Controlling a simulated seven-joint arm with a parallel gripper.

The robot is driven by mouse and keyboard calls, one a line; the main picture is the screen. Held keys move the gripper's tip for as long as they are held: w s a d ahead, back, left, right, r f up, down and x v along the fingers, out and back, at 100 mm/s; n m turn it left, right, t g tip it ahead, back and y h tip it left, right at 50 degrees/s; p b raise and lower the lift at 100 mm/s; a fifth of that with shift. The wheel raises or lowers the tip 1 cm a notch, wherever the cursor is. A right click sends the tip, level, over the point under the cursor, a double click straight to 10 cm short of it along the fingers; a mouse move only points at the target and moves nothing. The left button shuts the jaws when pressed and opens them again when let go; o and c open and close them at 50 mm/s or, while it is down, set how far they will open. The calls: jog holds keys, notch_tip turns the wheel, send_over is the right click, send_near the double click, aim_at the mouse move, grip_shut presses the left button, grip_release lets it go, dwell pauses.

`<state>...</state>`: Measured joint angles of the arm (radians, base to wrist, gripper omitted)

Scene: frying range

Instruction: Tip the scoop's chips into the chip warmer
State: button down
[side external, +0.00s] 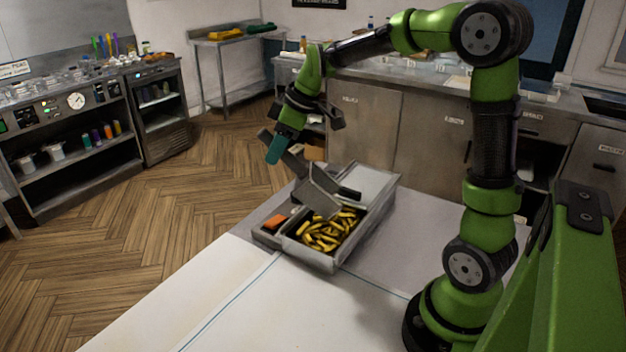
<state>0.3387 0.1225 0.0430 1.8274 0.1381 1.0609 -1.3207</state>
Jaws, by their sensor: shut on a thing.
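The chip warmer (335,266) is a long grey metal box on the near counter. Its front well holds a heap of yellow-brown chips (325,236). The grey metal scoop (318,196) is tilted down over this well, its lower edge close above or touching the chips; I cannot tell which. No chips show on the visible part of the scoop, and its inside is partly hidden. My gripper (283,143) is up and left of the warmer, shut on the scoop's handle. The exact grip is small and dark in this view.
A small side compartment with an orange item (276,222) adjoins the warmer's left. A pale flat panel (362,184) covers its back part. The white counter (240,300) in front is clear. Steel cabinets (425,130) stand behind, and shelving (75,150) stands far left.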

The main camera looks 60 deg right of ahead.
jog(key=w+a+f+g+h, duration=0.4)
jog(key=w+f+g, duration=0.3)
jog(key=f, duration=0.1)
jog(key=shift+w+f, duration=0.15)
jog(key=shift+f, duration=0.15)
jog(key=shift+a, duration=0.1)
dwell(0.7)
